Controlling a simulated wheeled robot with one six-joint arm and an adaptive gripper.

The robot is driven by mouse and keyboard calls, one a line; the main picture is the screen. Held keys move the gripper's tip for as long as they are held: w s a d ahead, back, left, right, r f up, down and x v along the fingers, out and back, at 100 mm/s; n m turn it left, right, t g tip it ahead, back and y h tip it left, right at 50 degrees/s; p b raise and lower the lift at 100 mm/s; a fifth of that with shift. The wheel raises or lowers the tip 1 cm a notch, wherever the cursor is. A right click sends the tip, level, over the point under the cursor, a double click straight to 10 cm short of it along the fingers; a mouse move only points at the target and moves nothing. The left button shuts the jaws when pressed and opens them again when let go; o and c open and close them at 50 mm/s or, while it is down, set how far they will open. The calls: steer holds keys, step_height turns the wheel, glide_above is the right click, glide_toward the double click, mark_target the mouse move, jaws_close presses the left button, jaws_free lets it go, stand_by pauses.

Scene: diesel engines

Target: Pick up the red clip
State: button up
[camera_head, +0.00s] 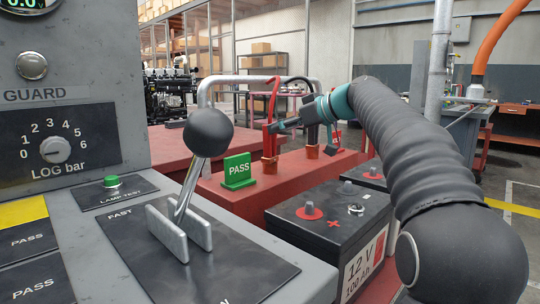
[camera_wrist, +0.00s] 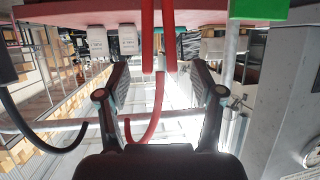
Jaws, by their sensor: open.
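The red clip (camera_head: 269,143) stands upright on the red bench in the head view, with a red cable arching from its top. In the wrist view its two red arms (camera_wrist: 148,38) hang from the top edge at the middle, and the red cable (camera_wrist: 157,108) curves down between the fingers. My gripper (camera_head: 278,127) is beside the clip at its upper part in the head view. In the wrist view my gripper (camera_wrist: 159,66) is open, with one finger on each side of the clip. Contact between the fingers and the clip cannot be told.
A dark clip (camera_head: 313,135) stands close by to the right, partly behind my arm. A green PASS sign (camera_head: 238,170) stands left of the red clip. A lever with a black knob (camera_head: 208,132) rises in front. A 12 V battery (camera_head: 330,222) sits below my arm.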

mark_target(270, 148)
steer(key=x, duration=0.4)
steer(key=shift+w+a, duration=0.25)
steer(key=shift+a, duration=0.15)
jaws_close()
